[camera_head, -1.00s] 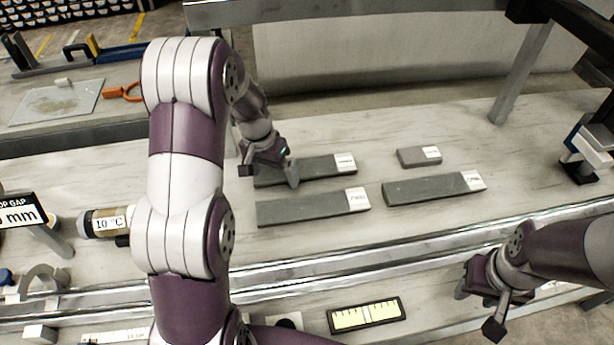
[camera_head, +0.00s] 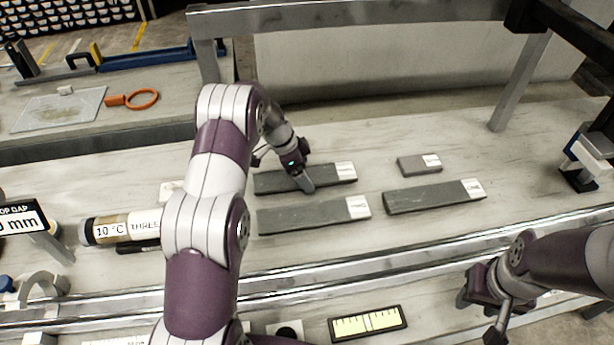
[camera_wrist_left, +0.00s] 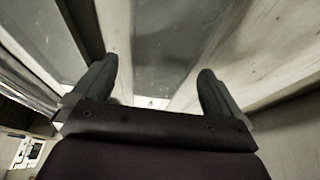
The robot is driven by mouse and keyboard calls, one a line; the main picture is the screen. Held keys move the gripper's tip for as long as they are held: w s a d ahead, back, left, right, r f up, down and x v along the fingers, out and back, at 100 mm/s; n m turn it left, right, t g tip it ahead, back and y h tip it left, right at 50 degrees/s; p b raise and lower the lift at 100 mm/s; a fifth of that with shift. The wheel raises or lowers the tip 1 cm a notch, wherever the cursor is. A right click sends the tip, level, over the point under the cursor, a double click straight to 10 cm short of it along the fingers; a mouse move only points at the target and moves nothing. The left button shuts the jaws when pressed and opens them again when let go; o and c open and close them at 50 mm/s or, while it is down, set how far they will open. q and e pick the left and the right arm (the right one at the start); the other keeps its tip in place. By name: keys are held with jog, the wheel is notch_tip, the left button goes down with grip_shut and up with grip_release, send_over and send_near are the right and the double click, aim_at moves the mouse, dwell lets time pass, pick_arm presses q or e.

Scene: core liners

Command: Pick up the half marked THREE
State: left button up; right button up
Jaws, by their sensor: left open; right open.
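Several grey halves with white end labels lie flat on the bench in the head view: a back-left half (camera_head: 335,173), a front-left half (camera_head: 305,216), a right half (camera_head: 425,198) and a short back-right piece (camera_head: 413,165). Their labels are too small to read surely. My left gripper (camera_head: 283,173) is open, pointing down over the back-left half. In the left wrist view, its fingers (camera_wrist_left: 156,78) stand apart with a grey slab (camera_wrist_left: 160,45) showing between and beyond them; I cannot tell whether they touch it. My right gripper (camera_head: 480,315) is open and empty at the lower right.
A metal rail (camera_head: 400,258) crosses in front of the halves. A yellow-faced scale (camera_head: 367,318) lies nearer. Bench between the left and right halves is clear.

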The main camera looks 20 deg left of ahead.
pick_arm(q)
jog(key=shift+x, duration=0.75)
jog(key=shift+r, duration=0.1)
jog(key=c, duration=1.7)
jog(key=shift+w, duration=0.1)
